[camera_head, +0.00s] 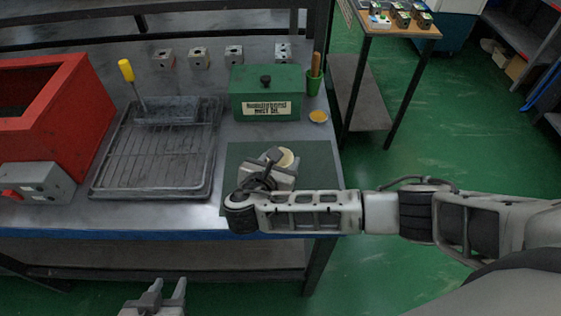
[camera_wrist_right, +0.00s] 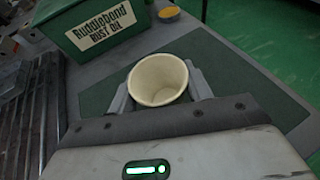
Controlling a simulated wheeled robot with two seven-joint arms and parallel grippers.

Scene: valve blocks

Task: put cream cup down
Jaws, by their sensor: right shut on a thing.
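The cream cup (camera_wrist_right: 158,80) is upright between the fingers of my right gripper (camera_wrist_right: 160,90) in the right wrist view. In the head view the cup (camera_head: 287,158) shows only in part behind my right gripper (camera_head: 272,166). It is over the dark green mat (camera_head: 318,160) on the bench; I cannot tell whether its base touches the mat. My right gripper is shut on the cup. My left gripper (camera_head: 165,296) is low in front of the bench, with its fingers apart and nothing between them.
A green rust oil box (camera_head: 266,107) stands behind the mat, with a yellow disc (camera_head: 318,116) and a green pot (camera_head: 313,84) beside it. A wire-rack tray (camera_head: 158,165) and a red box (camera_head: 75,130) are to the left. Several valve blocks (camera_head: 199,59) line the back.

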